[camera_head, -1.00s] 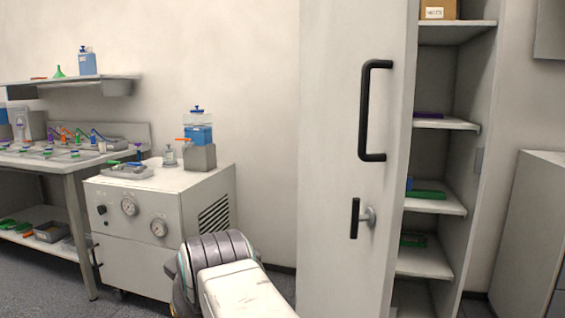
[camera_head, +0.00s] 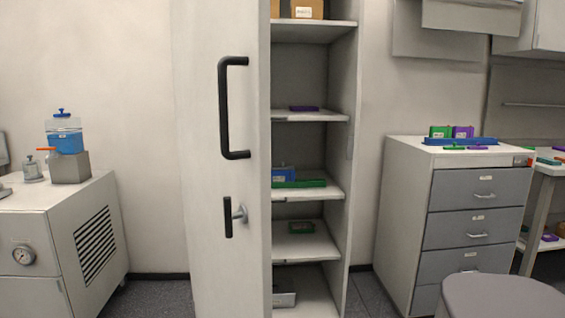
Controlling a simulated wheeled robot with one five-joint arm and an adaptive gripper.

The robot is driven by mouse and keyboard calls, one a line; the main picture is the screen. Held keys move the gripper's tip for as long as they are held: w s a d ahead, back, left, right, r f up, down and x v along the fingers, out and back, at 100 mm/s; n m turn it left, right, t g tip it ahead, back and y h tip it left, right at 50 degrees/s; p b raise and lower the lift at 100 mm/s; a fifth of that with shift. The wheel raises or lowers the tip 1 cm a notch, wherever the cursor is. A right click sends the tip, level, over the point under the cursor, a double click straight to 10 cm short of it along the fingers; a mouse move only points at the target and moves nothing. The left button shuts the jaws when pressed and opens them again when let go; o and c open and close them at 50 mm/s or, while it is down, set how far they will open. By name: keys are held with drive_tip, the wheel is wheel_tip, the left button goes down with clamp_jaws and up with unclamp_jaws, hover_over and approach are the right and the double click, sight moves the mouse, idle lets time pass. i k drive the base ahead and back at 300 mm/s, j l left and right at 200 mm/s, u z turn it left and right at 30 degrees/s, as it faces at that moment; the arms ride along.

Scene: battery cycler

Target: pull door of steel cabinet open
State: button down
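The steel cabinet (camera_head: 351,150) stands near the middle of the head view. Its pale door (camera_head: 198,120) stands open to the left of the shelves, so the inside shows. The door bears a long black bar handle (camera_head: 223,108) and, below it, a smaller black lever (camera_head: 228,217) on a metal mount. Inside are several shelves holding a cardboard box (camera_head: 303,9), a purple item, green and blue items and a small dark green item. My gripper is not in view, so its state and its distance from the door are hidden.
At the left stands a white machine (camera_head: 50,210) with a gauge, a side vent and a bottle (camera_head: 64,137) on top. At the right are a grey drawer unit (camera_head: 473,190) and a round stool seat (camera_head: 502,297) in front of it. Floor shows beside the cabinet.

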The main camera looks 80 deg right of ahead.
sight(221, 48)
drive_tip(key=k+l+u, duration=0.45)
drive_tip(key=k, duration=0.2)
drive_tip(key=k+l+u, duration=0.2)
drive_tip(key=k+u, duration=0.25)
drive_tip(key=k, duration=0.2)
drive_tip(key=k+u, duration=0.45)
drive_tip(key=k, duration=0.25)
drive_tip(key=k+j+u, duration=0.45)
drive_tip(key=k, duration=0.2)
drive_tip(key=l, duration=0.1)
